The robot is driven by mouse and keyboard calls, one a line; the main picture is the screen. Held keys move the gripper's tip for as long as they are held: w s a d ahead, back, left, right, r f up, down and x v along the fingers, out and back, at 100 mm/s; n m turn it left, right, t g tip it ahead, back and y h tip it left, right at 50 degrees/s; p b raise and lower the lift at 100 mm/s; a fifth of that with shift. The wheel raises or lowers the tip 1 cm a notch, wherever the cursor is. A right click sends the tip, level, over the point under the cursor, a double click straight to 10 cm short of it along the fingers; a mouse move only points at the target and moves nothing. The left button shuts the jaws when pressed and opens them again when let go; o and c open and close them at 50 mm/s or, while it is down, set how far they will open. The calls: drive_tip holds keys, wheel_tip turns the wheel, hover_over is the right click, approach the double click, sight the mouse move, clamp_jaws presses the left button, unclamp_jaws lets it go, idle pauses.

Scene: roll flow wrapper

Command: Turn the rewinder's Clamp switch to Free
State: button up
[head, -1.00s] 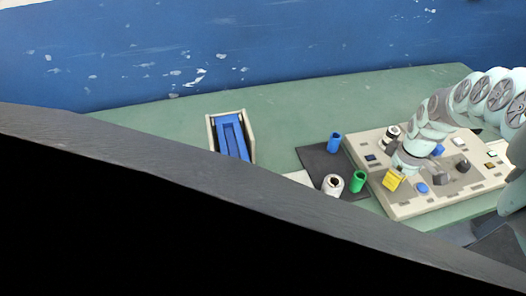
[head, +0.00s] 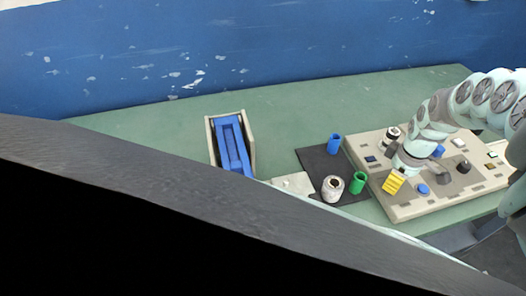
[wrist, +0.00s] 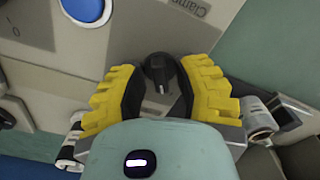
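The Clamp switch is a black knob (wrist: 159,70) with a white mark pointing down in the wrist view. The label "Clamp" (wrist: 190,5) is partly cut off above it. My gripper (wrist: 160,75) has its yellow fingers on both sides of the knob, apart, with narrow gaps seeming to show. Firm contact cannot be made out. In the head view my gripper (head: 394,181) is low over the near left edge of the beige control panel (head: 400,211) and hides the knob there.
A blue button (wrist: 86,8) is close by; it also shows in the head view (head: 423,190). Other black knobs (head: 462,167) stand farther right. A green cup (head: 357,182), a white roll (head: 332,188) and a blue cup (head: 334,143) stand left of the panel.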

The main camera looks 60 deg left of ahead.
drive_tip(key=shift+o, duration=0.8)
drive_tip(key=shift+r, duration=0.1)
wheel_tip(320, 180, up, 6)
drive_tip(key=shift+w+d+r, duration=0.1)
drive_tip(key=shift+r, duration=0.55)
